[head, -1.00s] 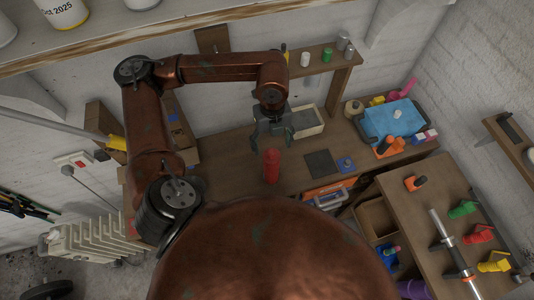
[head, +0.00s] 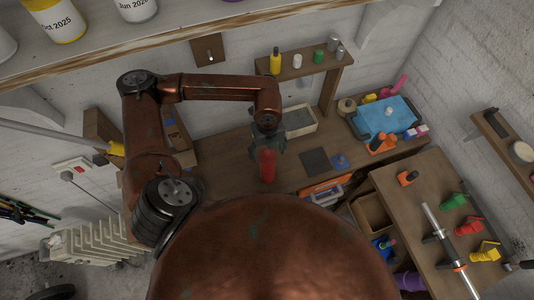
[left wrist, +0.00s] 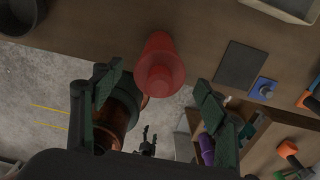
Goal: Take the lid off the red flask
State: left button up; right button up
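The red flask (head: 267,168) stands upright on the wooden bench, near its front edge. In the left wrist view the flask (left wrist: 159,52) is seen from above, with its narrower round top, which looks like the lid (left wrist: 159,82), towards me. My left gripper (head: 267,140) is above the flask in the head view and partly covers its top. In the left wrist view my left gripper (left wrist: 157,92) is open, one finger on each side of the flask top, with gaps on both sides. A small dark claw, probably my right gripper (left wrist: 149,140), shows low in that view.
A dark square mat (head: 315,161) and a blue piece (head: 340,162) lie right of the flask on the bench (head: 225,165). A grey tray (head: 298,121) stands behind. A blue-lined tray (head: 385,118) is farther right. A small shelf (head: 318,72) holds bottles.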

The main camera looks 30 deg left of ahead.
pick_arm(q)
jog(key=c, duration=1.3)
jog(key=shift+o, duration=0.2)
